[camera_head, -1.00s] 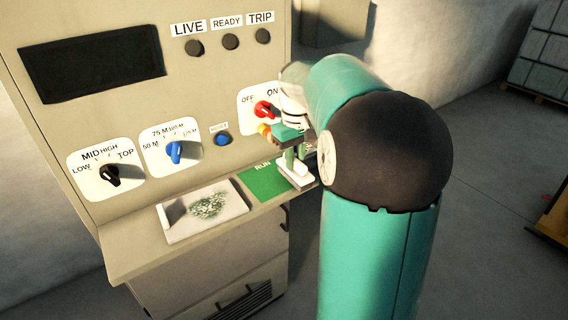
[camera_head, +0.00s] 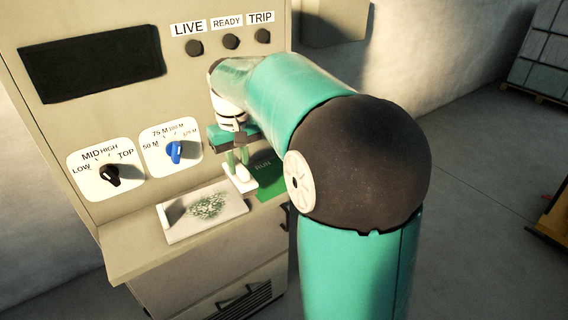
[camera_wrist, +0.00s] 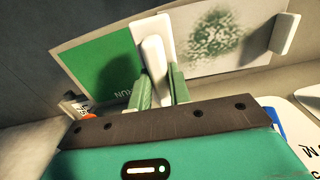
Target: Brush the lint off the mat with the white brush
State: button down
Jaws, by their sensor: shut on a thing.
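The white brush (camera_head: 240,180) is held in my gripper (camera_head: 237,160), whose green fingers are shut on its handle. In the wrist view the brush (camera_wrist: 153,56) points away from my gripper (camera_wrist: 162,92), its head beside the mat's near end. The pale mat (camera_head: 172,232) lies on the cabinet's ledge, left of the brush in the head view. Green lint (camera_head: 208,205) is spread over its middle; the lint also shows in the wrist view (camera_wrist: 214,36). I cannot tell whether the brush touches the ledge or the mat.
A green plate marked RUN (camera_head: 272,180) lies right of the brush. The panel behind has a black knob (camera_head: 110,175) and a blue knob (camera_head: 174,152). A white upright strip (camera_wrist: 285,33) stands at the mat's far end. My arm hides the panel's right part.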

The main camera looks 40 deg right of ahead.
jog(key=shift+w+a+f, duration=0.25)
jog(key=shift+a+f, duration=0.35)
jog(key=shift+a, duration=0.25)
jog(key=shift+w+a+f, duration=0.25)
jog(key=shift+a+f, duration=0.3)
jog(key=shift+a, duration=0.25)
jog(key=shift+f, duration=0.4)
jog(key=shift+a+r, duration=0.1)
jog(key=shift+a, duration=1.3)
jog(key=shift+w+a+f, duration=0.15)
jog(key=shift+a, duration=2.05)
jog(key=shift+w+a+f, duration=0.1)
jog(key=shift+w+a, duration=0.05)
jog(key=shift+a, duration=2.05)
jog(key=shift+s+d+r, duration=0.1)
jog(key=shift+d+r, duration=0.05)
jog(key=shift+d, duration=1.35)
jog(key=shift+s+d+r, duration=0.1)
jog(key=shift+d, duration=1.4)
jog(key=shift+d+f, duration=0.15)
jog(key=shift+d, duration=1.35)
